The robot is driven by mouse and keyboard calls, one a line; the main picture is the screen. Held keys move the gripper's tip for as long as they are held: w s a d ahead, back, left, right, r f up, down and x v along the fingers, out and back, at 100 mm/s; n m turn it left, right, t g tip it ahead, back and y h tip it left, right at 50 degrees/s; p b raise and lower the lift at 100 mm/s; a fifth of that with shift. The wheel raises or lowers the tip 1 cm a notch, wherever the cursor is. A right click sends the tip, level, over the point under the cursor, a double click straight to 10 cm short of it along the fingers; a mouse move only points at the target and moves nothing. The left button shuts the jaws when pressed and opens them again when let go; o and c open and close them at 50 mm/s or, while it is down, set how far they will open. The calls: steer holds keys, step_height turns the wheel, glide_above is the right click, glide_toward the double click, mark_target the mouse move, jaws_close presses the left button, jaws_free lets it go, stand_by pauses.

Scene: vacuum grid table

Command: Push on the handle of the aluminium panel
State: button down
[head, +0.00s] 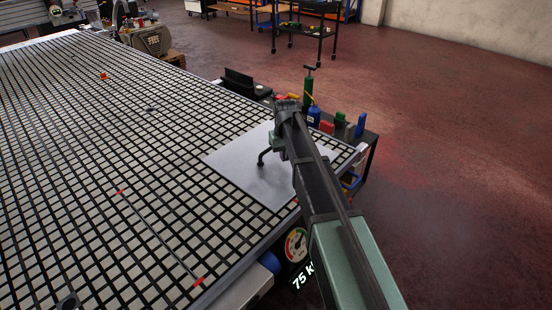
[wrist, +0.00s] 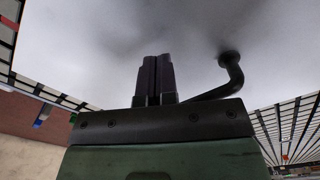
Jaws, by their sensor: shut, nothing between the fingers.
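The aluminium panel (head: 237,164) is a flat pale grey sheet lying on the grid table near its right edge. It fills the upper part of the wrist view (wrist: 90,40). Its dark, bent handle (head: 262,158) stands on the panel, beside my gripper. In the wrist view the handle (wrist: 236,75) curves from a round foot on the panel and runs partly behind my gripper body. My gripper's dark fingers (wrist: 155,60) are together and empty, left of the handle there. Whether they touch the panel or handle is unclear. My arm covers the panel's right part in the head view.
The black-lined grid table (head: 90,150) is mostly bare left of the panel. A thin rod with red ends (head: 160,238) lies on it. A gauge (head: 296,244) sits below the table edge.

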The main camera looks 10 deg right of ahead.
step_height(320, 180, up, 8)
steer(key=p, duration=0.7)
steer(key=shift+f, duration=0.15)
steer(key=s+a+m, duration=0.1)
steer(key=s, duration=2.7)
steer(key=shift+m, duration=0.3)
